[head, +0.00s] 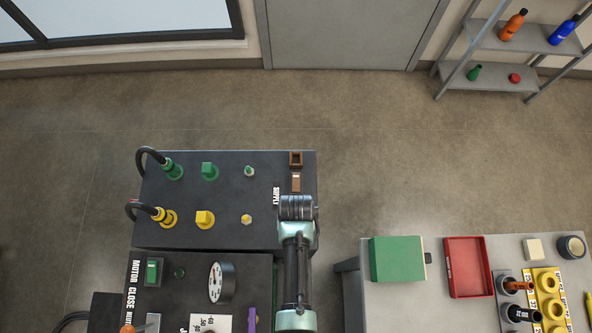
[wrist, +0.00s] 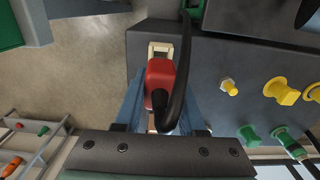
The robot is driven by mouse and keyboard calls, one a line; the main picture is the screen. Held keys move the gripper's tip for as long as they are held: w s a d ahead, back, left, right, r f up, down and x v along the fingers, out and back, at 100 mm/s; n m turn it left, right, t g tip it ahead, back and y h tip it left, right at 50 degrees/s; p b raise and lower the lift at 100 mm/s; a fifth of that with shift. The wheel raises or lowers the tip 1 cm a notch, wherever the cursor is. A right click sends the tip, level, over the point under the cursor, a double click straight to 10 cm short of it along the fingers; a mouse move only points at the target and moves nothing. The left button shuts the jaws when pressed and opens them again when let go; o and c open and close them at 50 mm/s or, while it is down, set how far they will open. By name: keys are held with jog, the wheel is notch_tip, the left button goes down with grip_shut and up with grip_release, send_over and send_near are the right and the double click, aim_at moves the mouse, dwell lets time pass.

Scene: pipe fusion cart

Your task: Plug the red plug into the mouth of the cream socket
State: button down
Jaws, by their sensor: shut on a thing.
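The red plug (wrist: 160,75) is between the blue fingers of my gripper (wrist: 160,92) in the wrist view, and the gripper is shut on it. A thick black cable (wrist: 178,85) runs from the plug's back and curves up past its right side. The cream socket (wrist: 160,47) shows just beyond the plug's far edge, on the dark panel. The plug covers the lower part of the socket, so I cannot tell whether they touch. In the head view my gripper (head: 297,208) is over the panel's right side; my arm hides the plug and the cream socket.
The dark panel (head: 225,235) carries green and yellow connectors with cables on the left. A brown socket (head: 295,160) is at its far right corner. A side table (head: 380,300) on the right holds a green box (head: 396,258) and a red tray (head: 467,265).

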jog(key=shift+f+b, duration=1.7)
jog(key=shift+f, duration=0.45)
jog(key=shift+c, duration=2)
grip_release()
jog(key=shift+r, duration=0.1)
notch_tip(320, 180, up, 13)
